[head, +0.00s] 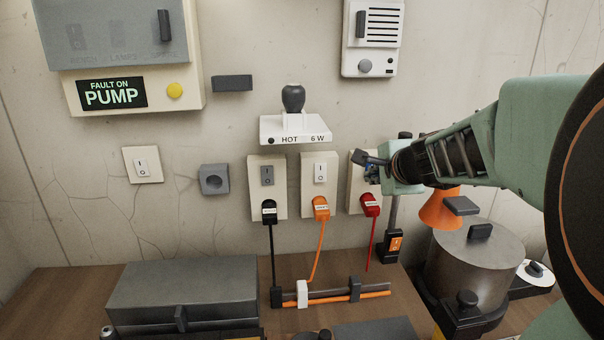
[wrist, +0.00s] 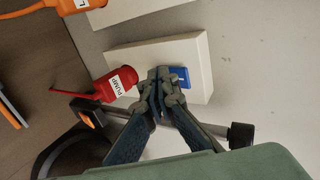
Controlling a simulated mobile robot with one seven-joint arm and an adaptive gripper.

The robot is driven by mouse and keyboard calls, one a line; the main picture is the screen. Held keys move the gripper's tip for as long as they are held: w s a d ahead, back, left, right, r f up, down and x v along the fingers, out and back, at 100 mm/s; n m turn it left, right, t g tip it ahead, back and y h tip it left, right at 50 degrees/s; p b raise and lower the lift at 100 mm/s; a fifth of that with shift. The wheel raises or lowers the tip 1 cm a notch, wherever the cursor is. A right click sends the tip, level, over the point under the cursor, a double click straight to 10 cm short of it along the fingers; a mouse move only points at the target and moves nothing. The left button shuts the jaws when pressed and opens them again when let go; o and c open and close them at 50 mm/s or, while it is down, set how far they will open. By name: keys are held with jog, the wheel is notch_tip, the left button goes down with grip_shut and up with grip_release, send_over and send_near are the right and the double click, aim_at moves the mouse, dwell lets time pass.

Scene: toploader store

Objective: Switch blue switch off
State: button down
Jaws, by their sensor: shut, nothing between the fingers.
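The blue switch (wrist: 181,76) sits on a cream socket plate (wrist: 200,60) on the wall, with a red plug labelled PUMP (wrist: 118,84) in the same plate. My gripper (wrist: 160,76) is shut and empty, with its fingertips right at the switch and covering part of it. I cannot tell whether they touch it, nor which way the switch is set. In the head view my gripper (head: 372,162) is in front of the right-hand socket plate and hides most of the blue switch. The red plug (head: 371,205) shows just below it.
Two similar plates with a grey switch (head: 267,175) and a white switch (head: 320,172) stand to the left, with black and orange plugs. A metal pot (head: 470,260) and an orange cone (head: 438,212) are at the right. A grey box (head: 185,290) is on the bench.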

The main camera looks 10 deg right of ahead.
jog(key=shift+r, duration=0.5)
